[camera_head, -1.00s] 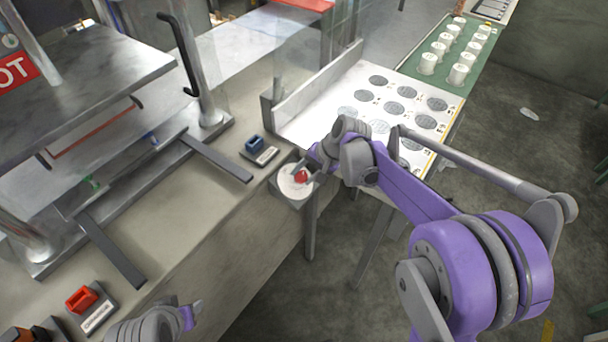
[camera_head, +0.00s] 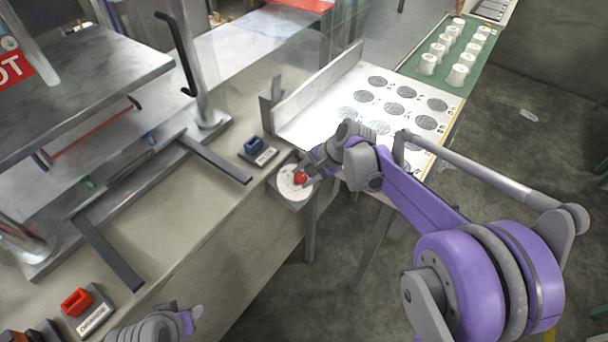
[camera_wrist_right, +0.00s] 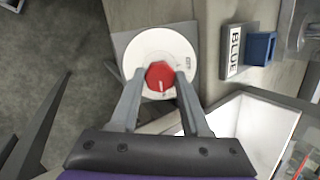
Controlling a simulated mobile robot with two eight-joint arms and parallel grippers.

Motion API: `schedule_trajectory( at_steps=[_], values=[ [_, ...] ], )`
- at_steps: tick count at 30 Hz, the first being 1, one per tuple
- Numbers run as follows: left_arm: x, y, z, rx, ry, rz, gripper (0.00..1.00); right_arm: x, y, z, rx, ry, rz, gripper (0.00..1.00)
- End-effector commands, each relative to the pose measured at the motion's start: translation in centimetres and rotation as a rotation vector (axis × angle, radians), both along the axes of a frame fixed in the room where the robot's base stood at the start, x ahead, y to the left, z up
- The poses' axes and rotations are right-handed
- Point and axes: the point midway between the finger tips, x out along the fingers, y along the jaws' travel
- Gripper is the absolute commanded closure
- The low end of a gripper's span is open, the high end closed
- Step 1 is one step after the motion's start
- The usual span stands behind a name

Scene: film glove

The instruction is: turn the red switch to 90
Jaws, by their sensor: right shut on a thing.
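The red switch (camera_head: 300,178) is a knob in the middle of a round white dial (camera_head: 290,188) on a grey box at the bench edge. In the right wrist view the red switch (camera_wrist_right: 160,76) has a pale pointer line toward the bottom of the picture. The white dial (camera_wrist_right: 143,45) has small marks too blurred to read. My right gripper (camera_wrist_right: 160,82) has its two fingers on both sides of the knob and is shut on it. My left gripper (camera_head: 193,316) shows only partly at the bottom of the head view; its jaws cannot be judged.
A blue switch block (camera_head: 254,145) labelled BLUE sits beside the dial. A red block (camera_head: 77,301) sits at the lower left. A white panel with grey discs (camera_head: 330,97) lies behind the arm. A metal press (camera_head: 90,75) fills the left.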

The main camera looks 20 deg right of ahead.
Motion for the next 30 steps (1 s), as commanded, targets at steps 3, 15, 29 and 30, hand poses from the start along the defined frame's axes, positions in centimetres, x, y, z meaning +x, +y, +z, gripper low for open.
schedule_trajectory(
  at_steps=[3, 15, 29, 30],
  values=[
    [0.0, 0.0, 0.0, 0.000, 0.000, 0.000, 0.50, 0.0, 0.0, 0.0, 0.001, 0.000, -0.002, 1.00],
    [0.0, 0.0, 0.0, 0.000, 0.000, 0.000, 0.50, 0.0, 0.0, 0.0, 0.001, 0.000, -0.001, 0.24],
    [0.0, 0.0, 0.3, 0.000, -0.001, 0.000, 0.50, -1.1, -1.4, 2.8, -0.001, -0.001, -0.002, 0.24],
    [0.1, 0.0, 0.4, 0.000, -0.001, 0.000, 0.50, -1.4, -1.8, 3.5, 0.000, 0.000, -0.004, 0.24]
  ],
)
